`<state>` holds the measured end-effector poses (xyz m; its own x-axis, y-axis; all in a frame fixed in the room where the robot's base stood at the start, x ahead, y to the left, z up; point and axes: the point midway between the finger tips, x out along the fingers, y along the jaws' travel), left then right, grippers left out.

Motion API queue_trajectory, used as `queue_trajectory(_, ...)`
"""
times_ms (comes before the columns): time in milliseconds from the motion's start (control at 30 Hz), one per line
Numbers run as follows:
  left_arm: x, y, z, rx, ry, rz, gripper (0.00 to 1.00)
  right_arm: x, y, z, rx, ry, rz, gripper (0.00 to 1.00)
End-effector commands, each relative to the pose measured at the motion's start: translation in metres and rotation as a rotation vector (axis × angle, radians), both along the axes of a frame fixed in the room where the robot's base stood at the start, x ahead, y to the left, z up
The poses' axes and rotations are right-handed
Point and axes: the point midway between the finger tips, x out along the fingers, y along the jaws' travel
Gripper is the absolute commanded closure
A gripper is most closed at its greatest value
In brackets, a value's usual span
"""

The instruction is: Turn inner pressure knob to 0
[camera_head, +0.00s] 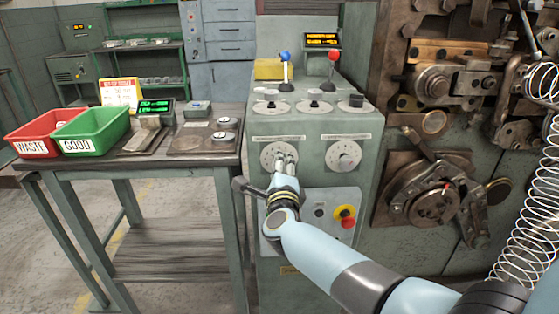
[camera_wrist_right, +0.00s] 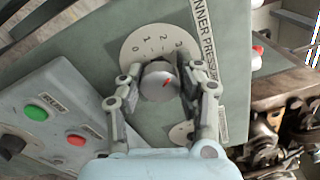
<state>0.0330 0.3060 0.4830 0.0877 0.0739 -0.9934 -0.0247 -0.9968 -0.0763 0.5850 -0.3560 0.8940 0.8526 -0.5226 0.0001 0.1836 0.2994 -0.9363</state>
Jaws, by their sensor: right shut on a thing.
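The inner pressure knob (camera_wrist_right: 159,82) is a round grey knob in the right wrist view. It sits on a pale numbered dial (camera_wrist_right: 136,46) beside the "INNER PRESSURE" label (camera_wrist_right: 204,45). My right gripper (camera_wrist_right: 158,88) is shut on the knob, one finger on each side. In the head view my right gripper (camera_head: 284,163) reaches the left dial (camera_head: 269,154) on the green cabinet and hides its knob. My left gripper is not in view.
A second dial (camera_head: 344,155) is to the right. Below are a yellow-and-red stop button (camera_head: 346,217) and, in the right wrist view, a green button (camera_wrist_right: 37,112) and a red button (camera_wrist_right: 76,141). Joysticks (camera_head: 285,72) stand on top. Coiling machinery (camera_head: 435,200) is at right.

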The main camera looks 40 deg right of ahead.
Motion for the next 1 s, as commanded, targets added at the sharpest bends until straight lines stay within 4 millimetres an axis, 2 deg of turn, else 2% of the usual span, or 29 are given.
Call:
queue_trajectory(300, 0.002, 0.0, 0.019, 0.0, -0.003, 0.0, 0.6, 0.0, 0.001, 0.001, -0.257, 0.159, 0.002, 0.98)
queue_trajectory(1000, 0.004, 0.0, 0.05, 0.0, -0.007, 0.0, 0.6, 0.0, 0.001, -0.001, -0.822, 0.507, 0.002, 0.98)
